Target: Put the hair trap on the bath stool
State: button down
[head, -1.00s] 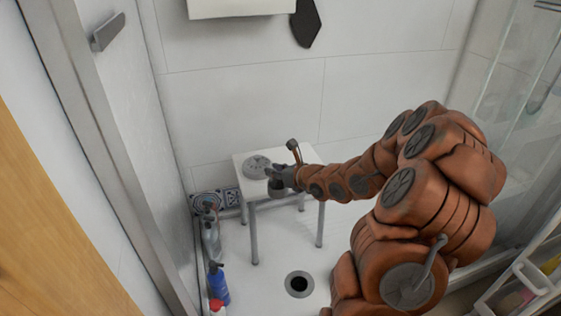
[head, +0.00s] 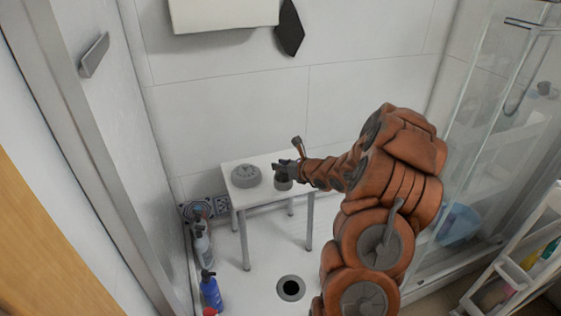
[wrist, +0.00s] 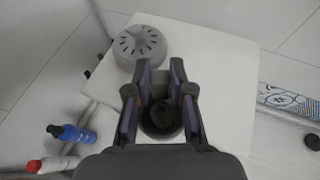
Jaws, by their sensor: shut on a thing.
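The hair trap, a small dark grey cup (head: 283,184), is held in my gripper (head: 287,170). The wrist view shows its round open top (wrist: 161,116) between the two fingers (wrist: 160,100), which close on its sides. It is over the right part of the white bath stool (head: 268,165) in the head view. I cannot tell whether its base touches the stool top. A grey round slotted cover (head: 245,176) lies on the left part of the stool, beside the cup and apart from it. It also shows in the wrist view (wrist: 140,47).
An open round drain hole (head: 290,288) is in the shower floor before the stool. Several bottles, one blue (head: 211,291), stand at the left. A white panel (head: 222,12) is on the wall above. The stool top right of my gripper is bare.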

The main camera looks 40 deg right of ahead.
jog(key=shift+w+d+f, duration=0.7)
jog(key=shift+w, duration=0.35)
jog(key=shift+w+d+f, duration=0.7)
jog(key=shift+w, duration=0.35)
jog(key=shift+w+d+f, duration=0.7)
jog(key=shift+w, duration=0.35)
jog(key=shift+f+b, duration=0.1)
jog(key=shift+b, duration=0.25)
jog(key=c, duration=1)
grip_release()
